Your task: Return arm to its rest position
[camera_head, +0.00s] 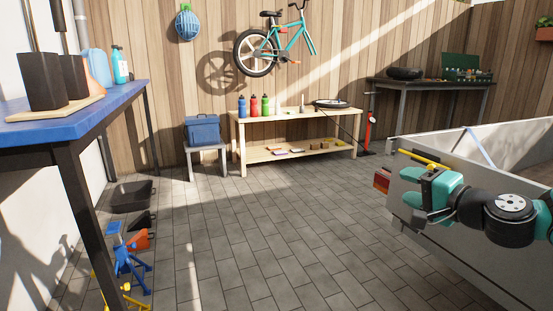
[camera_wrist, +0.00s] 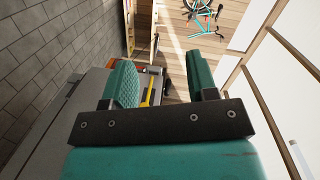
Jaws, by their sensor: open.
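My gripper (camera_head: 428,190) is at the right of the head view, at the end of my teal and black arm, in front of a grey open-topped bin or trailer wall (camera_head: 475,255). In the wrist view my gripper (camera_wrist: 163,84) has its two teal jaws spread apart, with nothing held between them. A yellow bar (camera_head: 422,160) shows just above my gripper in the head view. A yellow piece (camera_wrist: 148,90) also shows beyond the gap between the jaws in the wrist view. I cannot tell whether anything touches the gripper.
A blue-topped table (camera_head: 130,97) stands at the left. A wooden bench (camera_head: 290,118) with bottles stands at the back, beside a blue cooler (camera_head: 202,128). A bicycle (camera_head: 275,45) hangs on the wooden wall. The tiled floor (camera_head: 255,220) in the middle is clear.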

